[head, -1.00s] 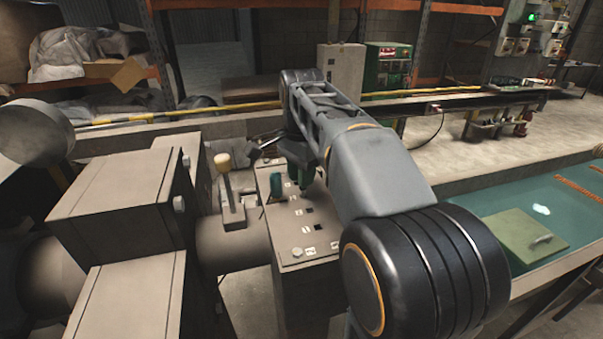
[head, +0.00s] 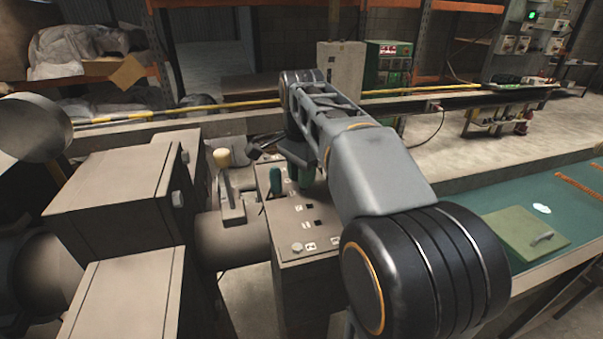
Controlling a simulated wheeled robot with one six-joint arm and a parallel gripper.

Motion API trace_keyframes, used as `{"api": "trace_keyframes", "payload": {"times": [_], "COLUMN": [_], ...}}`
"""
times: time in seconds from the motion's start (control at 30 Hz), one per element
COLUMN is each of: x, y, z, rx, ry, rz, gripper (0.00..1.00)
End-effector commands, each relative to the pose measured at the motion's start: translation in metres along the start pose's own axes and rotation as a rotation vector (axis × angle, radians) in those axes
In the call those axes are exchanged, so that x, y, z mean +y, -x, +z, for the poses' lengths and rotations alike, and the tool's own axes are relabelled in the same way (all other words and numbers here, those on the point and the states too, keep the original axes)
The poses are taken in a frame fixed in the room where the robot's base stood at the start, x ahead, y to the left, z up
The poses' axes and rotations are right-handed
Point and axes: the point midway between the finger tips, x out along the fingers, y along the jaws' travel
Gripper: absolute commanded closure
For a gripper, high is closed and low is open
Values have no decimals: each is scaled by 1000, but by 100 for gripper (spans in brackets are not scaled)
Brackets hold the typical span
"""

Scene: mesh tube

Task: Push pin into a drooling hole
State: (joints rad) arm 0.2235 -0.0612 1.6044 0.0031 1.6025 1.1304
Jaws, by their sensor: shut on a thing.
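A grey box with a sloped top panel (head: 276,222) stands in the middle of the head view, with a row of small dark square holes (head: 307,208) and pale number labels. One teal pin (head: 275,184) stands upright at the panel's left edge. My gripper (head: 302,170) is over the far right part of the panel, largely hidden by my arm. It is shut on a second green-teal pin (head: 304,177), pointing down. The lower end of this pin is at the panel's surface. I cannot tell whether it is in a hole.
A lever with a pale yellow knob (head: 222,158) stands left of the panel. Large grey machine boxes (head: 110,195) fill the left. A green-topped bench (head: 480,210) with a green lidded plate (head: 521,233) is at the right. A yellow rail (head: 165,113) runs behind.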

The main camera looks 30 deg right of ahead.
Motion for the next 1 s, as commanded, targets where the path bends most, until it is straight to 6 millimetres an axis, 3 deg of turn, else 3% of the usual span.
{"api": "trace_keyframes", "payload": {"times": [0.57,0.6,0.9,1.0], "x": [0,0,0,0], "y": [-8,-7,-7,-7], "z": [0,0,0,0], "rx": [0,0,0,0], "ry": [0,0,0,0], "rz": [0,0,0,0], "gripper": [100,76,48,48]}}
